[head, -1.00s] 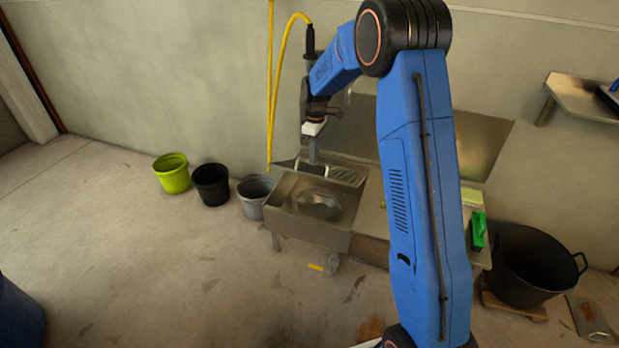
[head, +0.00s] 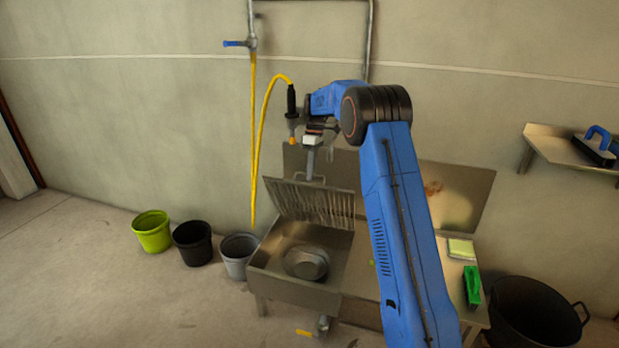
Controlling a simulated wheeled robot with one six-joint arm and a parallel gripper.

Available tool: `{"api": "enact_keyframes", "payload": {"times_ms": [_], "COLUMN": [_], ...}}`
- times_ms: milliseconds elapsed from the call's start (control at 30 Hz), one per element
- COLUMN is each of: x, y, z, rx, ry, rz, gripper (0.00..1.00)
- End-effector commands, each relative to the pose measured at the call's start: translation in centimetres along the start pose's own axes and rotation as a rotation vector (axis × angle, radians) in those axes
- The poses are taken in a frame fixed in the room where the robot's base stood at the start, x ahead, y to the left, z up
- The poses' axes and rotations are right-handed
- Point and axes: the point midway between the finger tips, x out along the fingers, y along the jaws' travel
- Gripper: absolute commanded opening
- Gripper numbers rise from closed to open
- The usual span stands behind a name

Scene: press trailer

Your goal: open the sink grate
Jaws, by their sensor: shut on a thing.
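The sink grate (head: 318,207) is a grey slatted metal panel. It stands tilted up at the back of the metal sink (head: 283,285), which shows open below it. My gripper (head: 309,177) is at the grate's upper edge, shut on its handle. The fingertips and handle are small in this view, so the exact contact is hard to see. A round metal bowl (head: 306,262) sits in the basin.
A yellow hose (head: 262,130) hangs left of my gripper. Green, black and grey buckets (head: 192,246) stand left of the sink. A sponge (head: 461,249) and a green brush (head: 472,287) lie on the counter at right. A large black tub (head: 530,318) stands beyond.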

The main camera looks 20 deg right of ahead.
Motion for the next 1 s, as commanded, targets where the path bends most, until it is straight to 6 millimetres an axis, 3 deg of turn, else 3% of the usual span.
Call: {"api": "enact_keyframes", "payload": {"times_ms": [767,800,867,1000], "x": [-0.53,-0.54,-0.56,-0.61], "y": [0.87,0.87,0.85,0.82], "z": [0.11,0.11,0.09,0.04], "rx": [0.001,0.001,0.001,0.000], "ry": [-0.002,-0.002,-0.001,-0.001], "rz": [-0.084,-0.084,-0.083,-0.083], "gripper": [0.00,0.16,0.28,0.28]}}
